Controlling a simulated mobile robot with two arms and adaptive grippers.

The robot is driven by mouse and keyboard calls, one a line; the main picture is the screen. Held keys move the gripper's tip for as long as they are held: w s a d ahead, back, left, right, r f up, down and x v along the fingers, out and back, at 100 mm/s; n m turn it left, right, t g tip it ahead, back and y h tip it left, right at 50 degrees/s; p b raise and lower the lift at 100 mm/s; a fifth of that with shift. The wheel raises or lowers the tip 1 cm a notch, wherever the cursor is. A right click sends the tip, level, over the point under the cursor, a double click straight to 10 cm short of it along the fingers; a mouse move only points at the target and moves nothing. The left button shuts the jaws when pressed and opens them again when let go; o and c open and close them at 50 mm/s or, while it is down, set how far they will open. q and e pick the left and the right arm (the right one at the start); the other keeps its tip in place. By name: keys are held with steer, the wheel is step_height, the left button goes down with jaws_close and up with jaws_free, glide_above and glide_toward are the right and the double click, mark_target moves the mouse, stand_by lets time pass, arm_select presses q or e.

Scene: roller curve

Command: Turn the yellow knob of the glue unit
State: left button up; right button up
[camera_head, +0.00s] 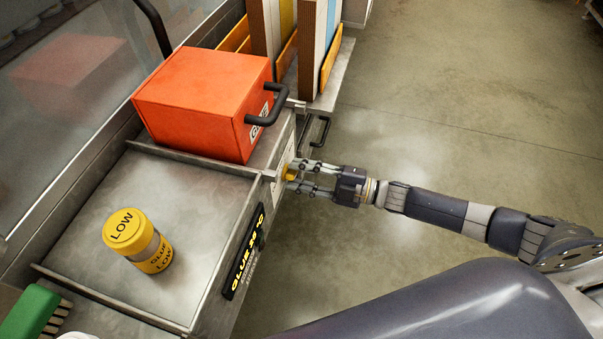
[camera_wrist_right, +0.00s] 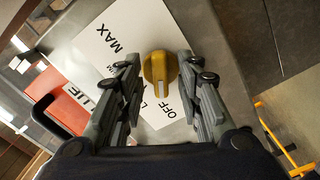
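The yellow knob (camera_wrist_right: 160,68) sits on a white plate (camera_wrist_right: 110,35) with "MAX" and "OFF" printed on it. Its raised ridge runs down the wrist picture, toward the "OFF" side. In the head view the knob (camera_head: 288,173) shows small on the side of the glue unit (camera_head: 240,167), partly hidden by the fingers. My right gripper (camera_head: 297,176) reaches it from the right. In the right wrist view its two open fingers (camera_wrist_right: 158,75) stand on either side of the knob; I cannot tell whether either touches it. My left gripper is not in view.
An orange-red box (camera_head: 200,95) with a black handle stands on the unit above the knob. A yellow glue pot (camera_head: 130,240) marked "LOW" stands in the metal tray (camera_head: 80,210). A black "GLUE" display (camera_head: 243,255) is on the side. The floor at right is clear.

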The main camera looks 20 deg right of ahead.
steer(key=c, duration=0.7)
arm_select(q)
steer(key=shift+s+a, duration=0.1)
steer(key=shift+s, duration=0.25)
arm_select(e)
jaws_close()
